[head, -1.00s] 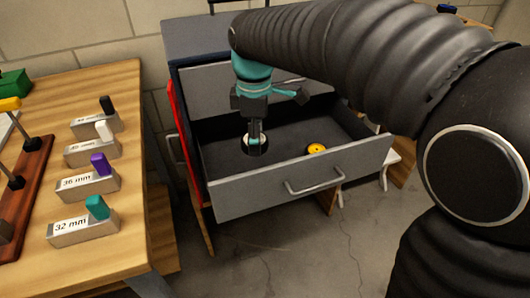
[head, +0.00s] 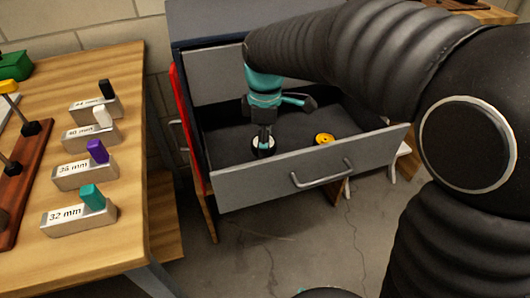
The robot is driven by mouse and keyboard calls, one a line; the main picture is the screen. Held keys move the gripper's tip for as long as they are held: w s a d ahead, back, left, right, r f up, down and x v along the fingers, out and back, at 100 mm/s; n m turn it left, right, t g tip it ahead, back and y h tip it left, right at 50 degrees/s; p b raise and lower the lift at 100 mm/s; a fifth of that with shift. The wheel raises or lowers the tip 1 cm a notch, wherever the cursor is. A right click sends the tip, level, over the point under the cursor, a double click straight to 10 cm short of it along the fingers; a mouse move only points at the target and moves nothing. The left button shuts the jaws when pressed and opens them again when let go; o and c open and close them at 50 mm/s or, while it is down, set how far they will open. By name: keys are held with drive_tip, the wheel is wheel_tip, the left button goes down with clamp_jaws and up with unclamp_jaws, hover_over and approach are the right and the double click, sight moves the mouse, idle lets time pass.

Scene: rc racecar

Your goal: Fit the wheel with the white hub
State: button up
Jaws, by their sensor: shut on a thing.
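The wheel with the white hub (head: 257,150) is a black tyre with a pale hub, inside the open grey drawer (head: 290,178) near its front panel. My gripper (head: 264,138) points down and is shut on this wheel from above. The fingers cover part of the hub. I cannot tell whether the wheel still touches the drawer floor. A wheel with a yellow hub (head: 324,139) lies in the drawer to the right, apart from my gripper.
On the wooden table (head: 125,75) at left stand blocks with coloured tabs, including a white-tabbed block (head: 92,134) and a teal-tabbed "32 mm" block (head: 80,215). A brown wooden board (head: 22,185) with dark posts is at the left edge. The drawer's front panel stands close before the wheel.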

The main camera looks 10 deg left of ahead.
drive_tip(key=shift+f, duration=2.05)
drive_tip(key=shift+f, duration=0.1)
drive_tip(key=shift+f, duration=0.15)
drive_tip(key=o, duration=1)
drive_tip(key=shift+c, duration=0.2)
drive_tip(key=r, duration=1.2)
drive_tip(key=shift+s+p, duration=0.25)
drive_tip(key=shift+p, duration=0.05)
drive_tip(key=shift+r, duration=0.1)
